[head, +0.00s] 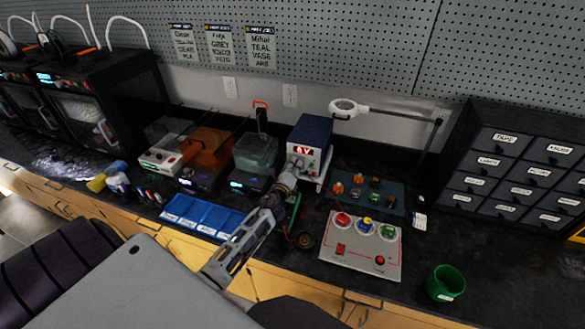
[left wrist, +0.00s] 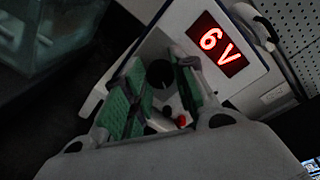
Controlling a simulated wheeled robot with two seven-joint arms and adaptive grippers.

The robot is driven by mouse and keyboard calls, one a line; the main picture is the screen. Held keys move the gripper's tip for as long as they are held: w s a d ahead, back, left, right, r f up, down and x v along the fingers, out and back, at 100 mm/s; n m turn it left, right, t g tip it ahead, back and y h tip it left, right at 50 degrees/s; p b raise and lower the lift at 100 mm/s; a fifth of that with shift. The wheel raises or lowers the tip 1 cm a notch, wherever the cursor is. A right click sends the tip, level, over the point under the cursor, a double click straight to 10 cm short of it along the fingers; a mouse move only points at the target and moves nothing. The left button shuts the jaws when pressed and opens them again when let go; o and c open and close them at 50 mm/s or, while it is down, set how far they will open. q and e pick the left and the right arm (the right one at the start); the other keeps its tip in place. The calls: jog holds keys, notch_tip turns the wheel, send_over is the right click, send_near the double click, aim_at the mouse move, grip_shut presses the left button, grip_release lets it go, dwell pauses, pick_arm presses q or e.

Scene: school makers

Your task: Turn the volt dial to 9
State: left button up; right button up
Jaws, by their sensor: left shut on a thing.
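The power supply (head: 309,131) is a blue box with a pale front, standing on the black bench against the wall. Its red display (left wrist: 221,44) reads 6V in the left wrist view. The volt dial (left wrist: 159,74) is a dark round knob on the front panel, partly hidden between my fingers. My left gripper (head: 289,177) reaches the front of the supply. In the left wrist view its green-padded fingers (left wrist: 157,88) are on either side of the dial, shut on it. A red terminal (left wrist: 181,121) shows below the dial. My right gripper is not in view.
A white panel (head: 335,258) with colored buttons lies right of my left arm, and a blue tray (head: 187,216) lies left. A green cup (head: 445,282) and a drawer cabinet (head: 480,205) stand at the right. A magnifier lamp (head: 345,108) overhangs behind.

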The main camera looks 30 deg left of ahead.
pick_arm(q)
jog(key=shift+d+f+m+t+y+p, duration=0.15)
jog(key=shift+m+p, duration=0.6)
jog(key=shift+m, duration=2.5)
jog(key=shift+d+r+m+t+y+p, duration=0.2)
jog(key=shift+m+p, duration=0.55)
jog(key=shift+m, duration=2.5)
jog(key=shift+a+f, duration=0.1)
jog(key=shift+f, duration=0.1)
jog(key=o, duration=1)
jog(key=shift+y, duration=0.25)
jog(key=shift+o, duration=0.2)
jog(key=shift+s, duration=0.15)
jog(key=shift+v, duration=5.85)
jog(key=shift+r, duration=0.15)
